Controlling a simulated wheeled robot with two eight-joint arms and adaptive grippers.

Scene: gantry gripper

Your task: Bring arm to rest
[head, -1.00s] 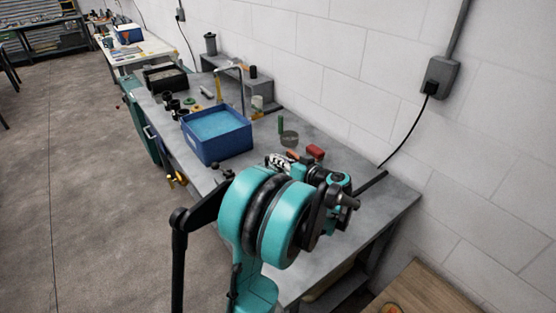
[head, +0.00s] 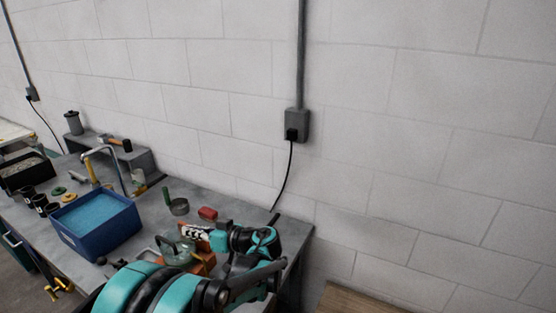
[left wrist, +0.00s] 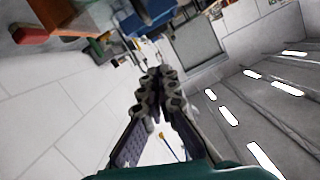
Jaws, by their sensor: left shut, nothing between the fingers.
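My left arm comes in at the bottom of the head view, teal and black, over the near end of the grey workbench (head: 225,208). My left gripper (head: 186,231) points left along the bench, its pale, dark-marked fingers partly seen. In the left wrist view the gripper's two fingers (left wrist: 160,78) are together with nothing between them. My right gripper is in neither view.
A blue bin (head: 133,224) with a light blue inside stands left of the gripper. A round metal tin (head: 179,208) and a red block (head: 208,213) lie behind it. A wall socket box (head: 297,125) with a cable hangs above. A wooden surface (head: 350,302) is at lower right.

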